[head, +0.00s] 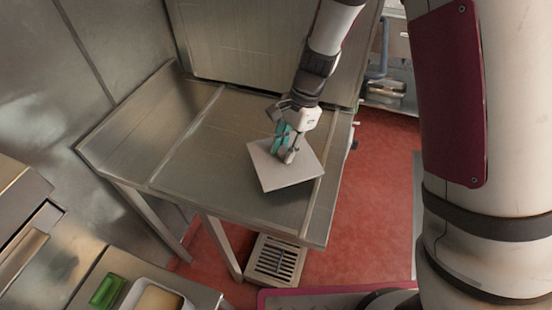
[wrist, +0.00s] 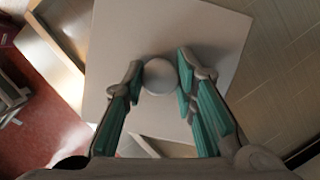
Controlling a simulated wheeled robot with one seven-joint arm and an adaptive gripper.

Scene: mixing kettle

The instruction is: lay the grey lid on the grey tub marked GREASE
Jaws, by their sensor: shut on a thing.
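The grey lid (head: 279,173) is a flat square plate with a round knob (wrist: 160,76) at its middle. My gripper (head: 286,152) is shut on the knob, with a teal-padded finger on either side of it. In the head view the lid shows over the right part of a steel table; I cannot tell how high it is above the surface. In the wrist view the lid (wrist: 205,38) fills the upper middle. I do not see the tub marked GREASE in either view; the lid hides what is under it.
The steel table (head: 190,150) is bare to the left of the lid and has a raised back panel. A green object (head: 107,291) and a pale-filled container (head: 158,299) are on a counter at lower left. A floor grate (head: 274,262) lies on the red floor (head: 372,190).

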